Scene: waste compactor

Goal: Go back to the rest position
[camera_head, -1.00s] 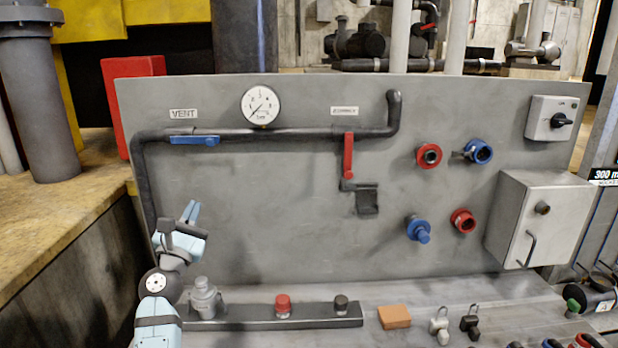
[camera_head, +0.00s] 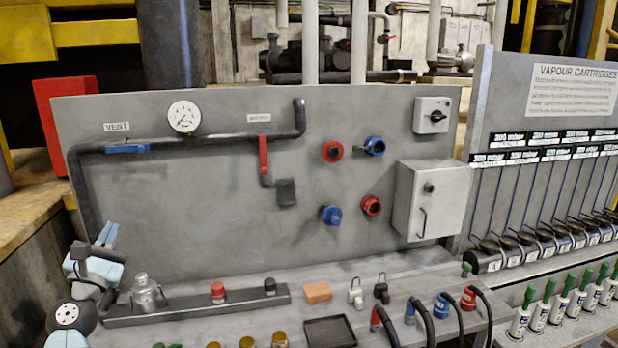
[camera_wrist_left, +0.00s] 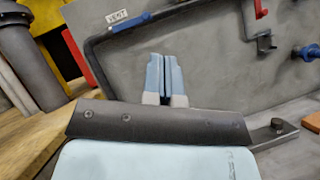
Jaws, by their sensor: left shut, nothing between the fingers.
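My left gripper (camera_head: 107,234) is at the lower left of the head view, in front of the left end of the grey panel (camera_head: 200,220). Its light blue fingers are together and empty. They also show in the left wrist view (camera_wrist_left: 164,74), pointing up, apart from the panel. The blue vent handle (camera_head: 127,149) lies along the dark pipe above the gripper, and it also shows in the left wrist view (camera_wrist_left: 131,23). My right gripper is in neither view.
A rail (camera_head: 195,304) with a metal fitting (camera_head: 145,292) and red and black knobs lies on the bench near my left arm. An orange block (camera_head: 318,292) and black tray (camera_head: 330,331) are farther right. A cartridge rack (camera_head: 545,200) stands at the right.

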